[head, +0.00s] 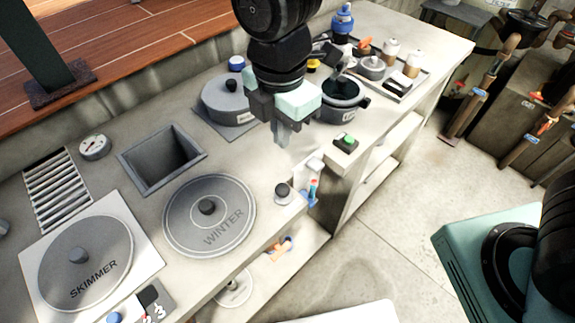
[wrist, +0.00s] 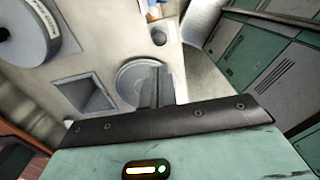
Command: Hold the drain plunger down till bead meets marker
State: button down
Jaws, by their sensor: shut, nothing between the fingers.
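A dark round knob on a pale round base, which looks like the drain plunger (head: 283,190), stands at the counter's front edge, right of the WINTER lid. It also shows in the wrist view (wrist: 158,38). Beside it, on the front face, is a white holder with an upright sight piece (head: 313,188) showing red and blue parts; which is bead and which is marker is too small to tell. My gripper (head: 281,140) is shut and empty, pointing down above the counter, behind the plunger and apart from it. Its fingers show in the wrist view (wrist: 155,88).
The round WINTER lid (head: 209,214), a square opening (head: 161,158) and the SKIMMER lid (head: 85,262) lie to the left. A grey lidded pot (head: 228,100), a dark pot (head: 343,92) and a green-button box (head: 346,142) stand behind and right. Open floor lies right of the counter.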

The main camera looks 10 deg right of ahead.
aim_at(283, 188)
jog(key=shift+f, duration=0.15)
notch_tip(283, 188, down, 14)
jog(key=p, duration=0.2)
jog(key=shift+p, duration=0.4)
dwell(0.4)
